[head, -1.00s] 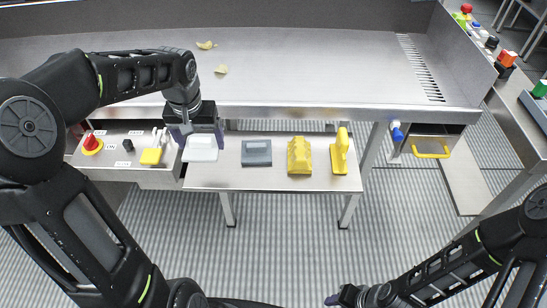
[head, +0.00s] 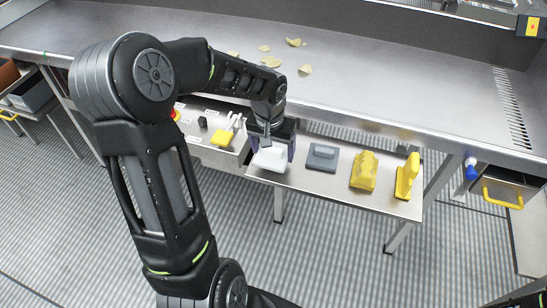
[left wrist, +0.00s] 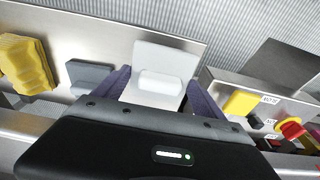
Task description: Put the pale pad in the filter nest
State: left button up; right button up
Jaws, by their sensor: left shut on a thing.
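The pale pad (head: 270,158) is a white flat block with a raised grip, at the left end of the low metal shelf (head: 337,190). My left gripper (head: 272,146) is shut on it from above. In the left wrist view the pad (left wrist: 167,58) shows with its grip (left wrist: 160,84) between the purple fingers of the left gripper (left wrist: 158,88). I cannot tell whether the pad touches the shelf. I cannot make out the filter nest in these frames. My right gripper is not in view.
A grey pad (head: 322,157), a yellow ridged block (head: 364,172) and a yellow handled tool (head: 407,178) stand to the right on the shelf. A control panel with a yellow block (head: 222,138) is to the left. The big table's edge runs behind.

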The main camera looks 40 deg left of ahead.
aim_at(272, 155)
pick_arm(q)
jog(key=shift+f, duration=1.85)
jog(key=shift+f, duration=0.15)
jog(key=o, duration=1.3)
jog(key=shift+r, duration=0.65)
jog(key=r, duration=0.3)
jog(key=s+r, duration=0.1)
jog(key=r, duration=0.7)
jog(key=shift+s+d, duration=0.3)
jog(key=shift+s, duration=0.05)
jog(key=shift+f, duration=0.1)
